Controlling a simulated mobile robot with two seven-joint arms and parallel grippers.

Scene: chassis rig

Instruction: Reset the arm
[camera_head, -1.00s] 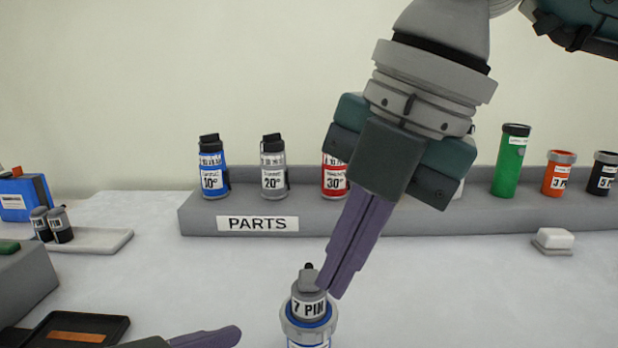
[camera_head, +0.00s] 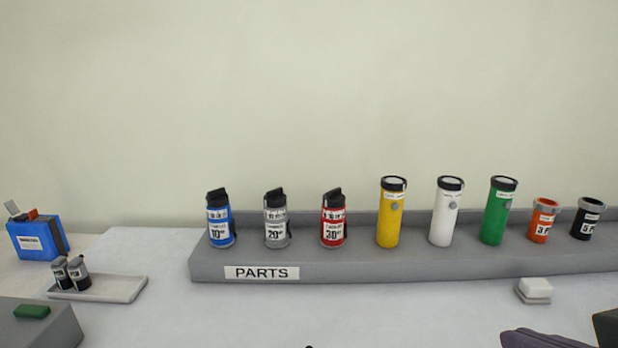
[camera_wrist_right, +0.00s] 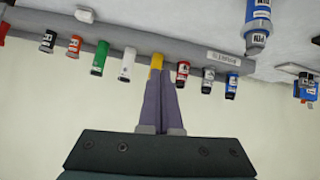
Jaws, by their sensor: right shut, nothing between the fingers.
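My right gripper (camera_head: 512,339) shows only in part at the bottom right corner of the head view, low over the table and apart from the parts shelf. In the right wrist view its two purple fingers (camera_wrist_right: 160,82) lie together, shut with nothing between them. That view is turned upside down. A blue connector assembly with a PIN label (camera_wrist_right: 258,18) stands on the table there, away from the fingers. In the head view only a small dark tip shows at the bottom edge. My left gripper is not in view.
The grey PARTS shelf (camera_head: 330,270) holds a row of blue, silver, red, yellow, white, green, orange and black cylinders. At left are a blue box (camera_head: 38,240), a white tray (camera_head: 120,289) with two dark connectors, and a grey block (camera_head: 58,326). A small white block (camera_head: 535,288) lies at right.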

